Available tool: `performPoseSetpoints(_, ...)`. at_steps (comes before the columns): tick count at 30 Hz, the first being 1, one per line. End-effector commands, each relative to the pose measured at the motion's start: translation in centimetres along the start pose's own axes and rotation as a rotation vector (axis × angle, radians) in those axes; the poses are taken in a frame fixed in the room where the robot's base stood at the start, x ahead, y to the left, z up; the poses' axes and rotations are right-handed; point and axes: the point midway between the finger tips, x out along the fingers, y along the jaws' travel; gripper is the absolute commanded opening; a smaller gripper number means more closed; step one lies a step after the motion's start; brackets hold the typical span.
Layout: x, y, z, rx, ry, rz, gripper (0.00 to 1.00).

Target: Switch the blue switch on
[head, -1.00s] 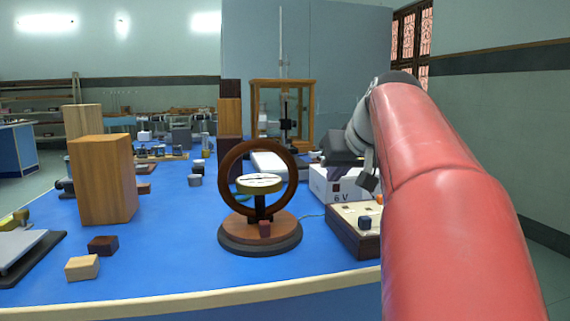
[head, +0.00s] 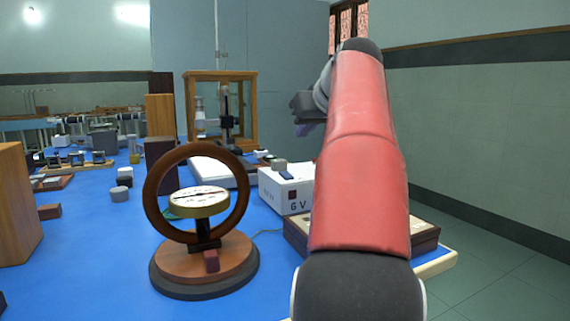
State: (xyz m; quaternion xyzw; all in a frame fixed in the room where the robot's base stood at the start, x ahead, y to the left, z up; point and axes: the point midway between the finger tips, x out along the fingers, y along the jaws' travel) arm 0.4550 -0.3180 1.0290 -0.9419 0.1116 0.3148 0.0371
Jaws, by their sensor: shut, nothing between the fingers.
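A wooden control box (head: 297,236) with a pale top stands on the blue bench, right of centre. My red arm crosses in front of it and hides most of its top. No blue switch shows now; that part of the box is behind my arm. My gripper (head: 306,129) is above and beyond the box, left of my arm, near the height of the white 6 V unit's upper side or higher. It is small and dark here, shut and empty, and touches nothing that I can see.
A round wooden ring instrument (head: 152,212) on a disc base stands left of the box. The white 6 V unit (head: 276,192) is behind the box. A wooden-framed case (head: 255,112) stands further back. The bench edge (head: 437,263) is at the right, with open floor beyond.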

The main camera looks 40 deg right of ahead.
Motion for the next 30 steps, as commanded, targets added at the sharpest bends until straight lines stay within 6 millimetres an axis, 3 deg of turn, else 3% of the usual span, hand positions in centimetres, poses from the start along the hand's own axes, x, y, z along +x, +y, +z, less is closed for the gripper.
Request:
performPoseSetpoints(8, 1.3, 0.0, 0.1, 0.000, -0.002, -0.002, 0.00)
performPoseSetpoints(21, 10.2, -0.1, 0.1, 0.000, -0.003, -0.001, 0.00)
performPoseSetpoints(30, 12.7, -0.1, 2.7, 0.001, -0.001, -0.001, 0.00)
